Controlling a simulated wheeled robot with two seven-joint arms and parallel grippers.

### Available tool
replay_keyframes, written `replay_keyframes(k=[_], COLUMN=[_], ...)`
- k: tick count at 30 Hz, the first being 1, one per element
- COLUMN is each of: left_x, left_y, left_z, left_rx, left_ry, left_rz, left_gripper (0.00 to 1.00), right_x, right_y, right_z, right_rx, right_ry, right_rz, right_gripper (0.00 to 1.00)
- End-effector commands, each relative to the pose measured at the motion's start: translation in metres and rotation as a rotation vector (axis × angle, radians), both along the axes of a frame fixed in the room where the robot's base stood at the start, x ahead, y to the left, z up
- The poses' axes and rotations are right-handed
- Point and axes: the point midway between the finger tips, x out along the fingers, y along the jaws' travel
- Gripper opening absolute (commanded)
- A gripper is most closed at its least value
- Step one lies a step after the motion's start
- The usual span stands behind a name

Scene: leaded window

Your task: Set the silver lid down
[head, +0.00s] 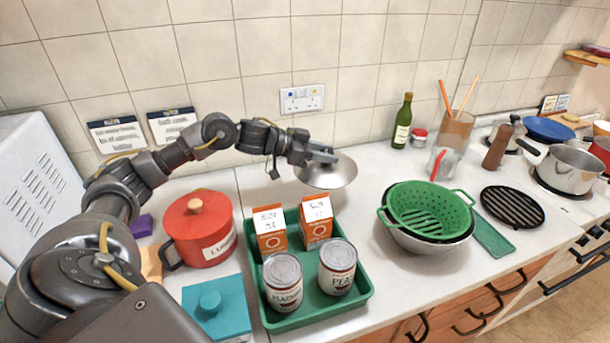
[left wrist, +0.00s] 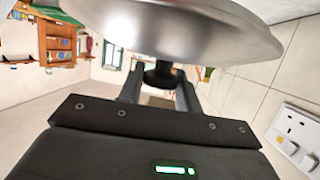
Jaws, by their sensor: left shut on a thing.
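The silver lid (head: 328,175) is a shallow metal dome in the head view, held in the air above the counter behind the green tray. My left gripper (head: 324,156) is shut on the lid's knob. In the left wrist view the lid (left wrist: 190,25) fills the top, and its dark knob (left wrist: 162,76) sits between the fingers of my left gripper (left wrist: 158,92). My right gripper is not in view.
A green tray (head: 318,317) with cans and orange cartons stands in front of the lid. A red pot (head: 198,230) is to the left, a green colander (head: 430,208) in a bowl to the right. White counter (head: 376,165) is bare between lid and bottle (head: 402,122).

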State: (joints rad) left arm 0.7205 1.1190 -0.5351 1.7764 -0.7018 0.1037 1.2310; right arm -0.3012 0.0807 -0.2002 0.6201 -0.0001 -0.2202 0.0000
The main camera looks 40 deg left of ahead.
Motion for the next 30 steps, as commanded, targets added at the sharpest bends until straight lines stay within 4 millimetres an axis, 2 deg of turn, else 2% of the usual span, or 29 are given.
replay_keyframes(k=[1, 5, 7, 12, 23, 30], left_x=[-0.002, -0.006, -0.007, -0.009, -0.01, -0.01], left_y=[0.016, 0.049, 0.058, 0.078, 0.089, 0.091], left_z=[-0.005, -0.02, -0.037, -0.061, -0.074, -0.104], left_rx=[0.003, 0.002, -0.001, -0.001, -0.001, -0.002], left_ry=[0.006, 0.005, 0.006, 0.001, -0.001, 0.0], left_rz=[0.006, 0.004, 0.002, 0.001, -0.001, -0.002], left_gripper=[0.06, 0.06, 0.06, 0.06, 0.06, 0.06], right_x=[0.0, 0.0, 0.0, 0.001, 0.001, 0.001], right_y=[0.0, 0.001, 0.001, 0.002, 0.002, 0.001], right_z=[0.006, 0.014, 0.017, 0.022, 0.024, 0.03], right_rx=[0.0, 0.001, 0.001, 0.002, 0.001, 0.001], right_ry=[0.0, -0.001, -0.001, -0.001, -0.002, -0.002], right_rz=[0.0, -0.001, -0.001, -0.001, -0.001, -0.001], right_gripper=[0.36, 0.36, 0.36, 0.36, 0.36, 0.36])
